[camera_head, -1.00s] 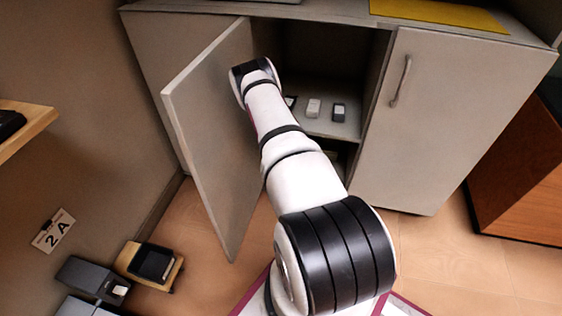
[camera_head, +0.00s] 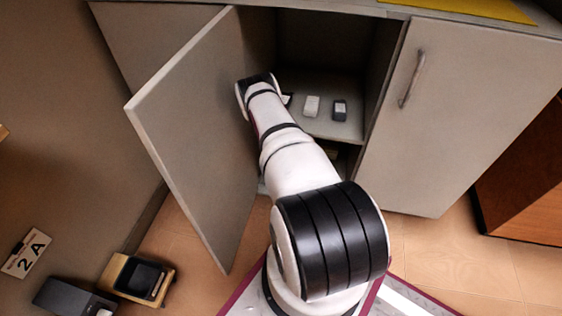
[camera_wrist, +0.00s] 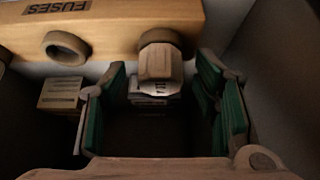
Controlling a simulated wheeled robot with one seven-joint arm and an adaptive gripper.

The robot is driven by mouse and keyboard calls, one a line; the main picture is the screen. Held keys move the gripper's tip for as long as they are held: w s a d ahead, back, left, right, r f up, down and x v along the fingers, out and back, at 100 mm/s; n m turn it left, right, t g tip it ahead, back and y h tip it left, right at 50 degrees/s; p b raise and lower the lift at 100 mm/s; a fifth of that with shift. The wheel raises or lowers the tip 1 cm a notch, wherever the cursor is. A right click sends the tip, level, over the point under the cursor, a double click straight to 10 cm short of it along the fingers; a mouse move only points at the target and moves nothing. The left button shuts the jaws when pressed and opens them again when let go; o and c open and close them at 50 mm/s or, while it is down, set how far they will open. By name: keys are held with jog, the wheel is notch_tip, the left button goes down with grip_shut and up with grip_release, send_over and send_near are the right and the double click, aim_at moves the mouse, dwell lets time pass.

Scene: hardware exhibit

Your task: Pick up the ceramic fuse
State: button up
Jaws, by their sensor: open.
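In the wrist view, a wooden rack (camera_wrist: 115,22) marked FUSES, its lettering upside down, runs across the top. A beige, faceted cylindrical piece (camera_wrist: 158,64), which looks like the ceramic fuse, sits at a ring of the rack. My gripper (camera_wrist: 163,82) is open, with green-padded fingers to the left and right of this piece. In the head view my arm reaches into the open cabinet, and the gripper is hidden there.
An empty-looking ring (camera_wrist: 67,47) is left of the piece. A small box (camera_wrist: 60,92) lies beside the left finger. The cabinet's open door (camera_head: 195,130) stands close left of my arm. A white item (camera_head: 312,106) and a grey item (camera_head: 340,110) are on the shelf right of it.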

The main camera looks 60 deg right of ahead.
jog(key=c, duration=1.2)
jog(key=shift+r, duration=0.45)
notch_tip(320, 180, up, 3)
jog(key=shift+d+r+p, duration=0.1)
jog(key=shift+p, duration=0.9)
jog(key=s+a+p, duration=0.4)
jog(key=s+a, duration=0.6)
jog(key=a, duration=0.2)
jog(key=shift+s+r+p, duration=0.4)
jog(key=shift+r, duration=0.05)
